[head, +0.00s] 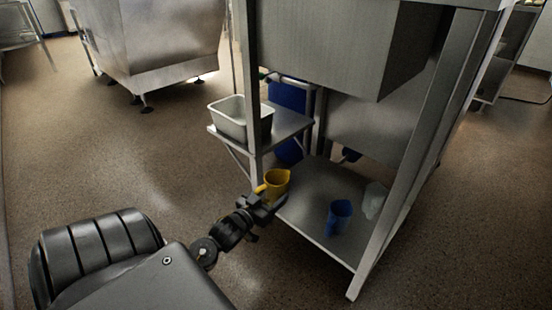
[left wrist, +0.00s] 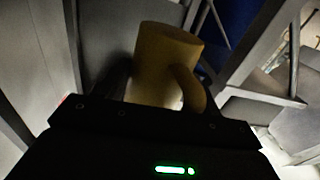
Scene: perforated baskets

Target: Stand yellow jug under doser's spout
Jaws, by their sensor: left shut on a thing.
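The yellow jug (head: 278,181) is at the left front post of the metal frame, above the level of the low shelf as far as I can tell. My left gripper (head: 264,199) is shut on it. In the left wrist view the jug (left wrist: 165,60) stands between the fingers, with its handle on the right, and looks close to upright. A steel box-like housing (head: 335,45), perhaps the doser, hangs in the frame above. I cannot make out its spout for certain; a small dark part (head: 350,154) shows under it. My right gripper is not in view.
The low shelf (head: 310,200) carries a blue jug (head: 339,216) and a pale translucent jug (head: 374,200) on its right side. A side shelf holds a grey tub (head: 240,118). Frame posts (head: 385,215) stand around the shelf. A blue object (head: 288,97) is behind.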

